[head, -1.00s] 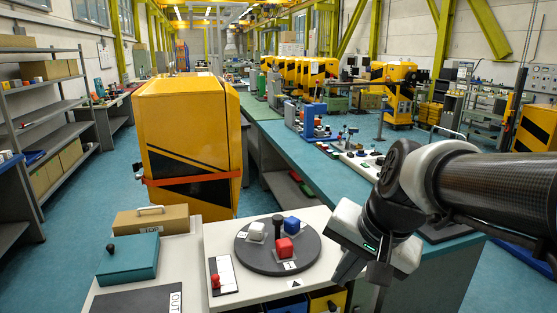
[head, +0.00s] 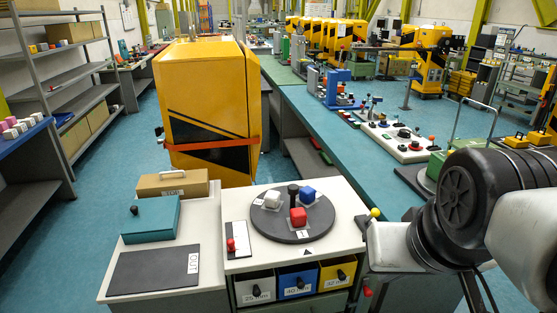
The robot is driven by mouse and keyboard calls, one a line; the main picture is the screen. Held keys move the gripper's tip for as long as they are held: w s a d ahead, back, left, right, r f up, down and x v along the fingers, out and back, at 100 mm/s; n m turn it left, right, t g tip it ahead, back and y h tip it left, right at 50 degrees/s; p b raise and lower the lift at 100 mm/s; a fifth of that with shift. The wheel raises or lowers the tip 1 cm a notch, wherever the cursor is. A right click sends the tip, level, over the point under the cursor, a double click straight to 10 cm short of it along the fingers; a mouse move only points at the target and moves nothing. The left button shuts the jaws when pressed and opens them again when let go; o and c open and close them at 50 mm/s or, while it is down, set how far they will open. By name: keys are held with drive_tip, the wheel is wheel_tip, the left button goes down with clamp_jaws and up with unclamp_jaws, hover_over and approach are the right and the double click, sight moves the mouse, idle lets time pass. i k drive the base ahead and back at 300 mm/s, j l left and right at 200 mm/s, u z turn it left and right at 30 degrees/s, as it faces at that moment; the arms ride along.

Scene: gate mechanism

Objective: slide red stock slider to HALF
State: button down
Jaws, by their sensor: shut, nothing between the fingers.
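A small red knob (head: 231,245), which looks like the red stock slider, stands on a narrow white plate (head: 240,232) at the left of the turntable. It sits toward the near end of that plate; the marks there are too small to read. My gripper (head: 393,250) is at the right, beside the cabinet's right edge and well apart from the knob. It is shut and empty; its fingertips cannot be made out clearly.
The dark turntable (head: 292,236) carries white, red and blue blocks and an upright black post. A teal box (head: 152,220), a dark OUT mat (head: 155,269) and a brown box (head: 172,184) lie left. A yellow-knobbed lever (head: 375,213) stands near my arm.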

sight(231, 243)
drive_tip(key=u, duration=0.95)
drive_tip(key=i+l, duration=0.1)
drive_tip(key=i, duration=0.45)
drive_tip(key=i+j+u, duration=0.1)
drive_tip(key=j+u, duration=0.2)
drive_tip(key=i+j+u, duration=0.1)
drive_tip(key=j+u, duration=0.2)
